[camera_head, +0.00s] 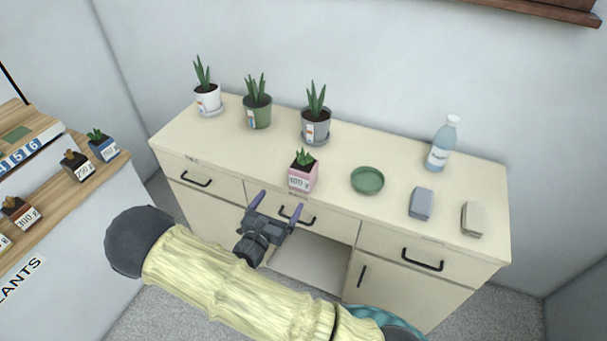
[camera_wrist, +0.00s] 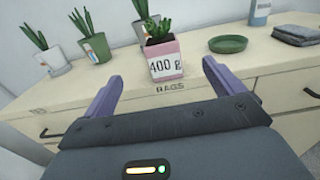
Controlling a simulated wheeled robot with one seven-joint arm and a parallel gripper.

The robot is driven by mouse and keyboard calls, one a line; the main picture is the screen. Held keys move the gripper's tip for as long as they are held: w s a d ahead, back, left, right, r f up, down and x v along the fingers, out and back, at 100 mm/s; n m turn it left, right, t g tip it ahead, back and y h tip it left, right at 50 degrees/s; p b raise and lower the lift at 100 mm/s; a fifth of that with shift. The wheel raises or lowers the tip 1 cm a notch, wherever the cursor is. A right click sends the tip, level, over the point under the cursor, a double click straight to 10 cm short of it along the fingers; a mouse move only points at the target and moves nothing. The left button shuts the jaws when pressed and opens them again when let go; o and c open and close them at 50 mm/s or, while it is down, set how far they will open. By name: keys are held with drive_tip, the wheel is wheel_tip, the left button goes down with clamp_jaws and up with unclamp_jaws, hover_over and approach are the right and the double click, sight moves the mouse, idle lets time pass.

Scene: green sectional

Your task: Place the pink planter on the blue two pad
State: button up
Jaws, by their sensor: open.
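The pink planter (camera_head: 303,175) stands upright near the front edge of the cabinet top, with a small green succulent and a white label. In the wrist view the planter (camera_wrist: 165,62) sits ahead, roughly between the fingertips, and its label reads 400 g. My gripper (camera_head: 276,203) is open and empty in front of the cabinet, short of the planter. Its two purple fingers (camera_wrist: 163,76) show apart in the wrist view. A blue strip with white digits (camera_head: 20,156) edges the raised wooden stand at left. I cannot make out a blue pad marked two.
The cabinet top (camera_head: 230,150) also holds several potted plants along the back, a green saucer (camera_head: 367,181), a bottle (camera_head: 441,145), a blue-grey folded cloth (camera_head: 421,203) and a beige one (camera_head: 472,219). Small labelled planters (camera_head: 78,166) stand on the wooden shelf at left.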

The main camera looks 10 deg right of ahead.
drive_tip(key=p, duration=0.2)
approach(303, 164)
drive_tip(key=x, duration=0.4)
drive_tip(key=shift+w+d, duration=0.25)
drive_tip(key=shift+d, duration=0.05)
drive_tip(key=shift+f+p+x, duration=0.15)
drive_tip(key=shift+p+x, duration=0.35)
drive_tip(key=shift+x, duration=0.8)
drive_tip(key=shift+f+p+x, duration=0.15)
drive_tip(key=shift+p+x, duration=0.35)
drive_tip(key=shift+x, duration=0.85)
drive_tip(key=c, duration=1.5)
drive_tip(key=shift+o, duration=0.2)
drive_tip(key=shift+r+b, duration=0.65)
drive_tip(key=shift+r, duration=4.4)
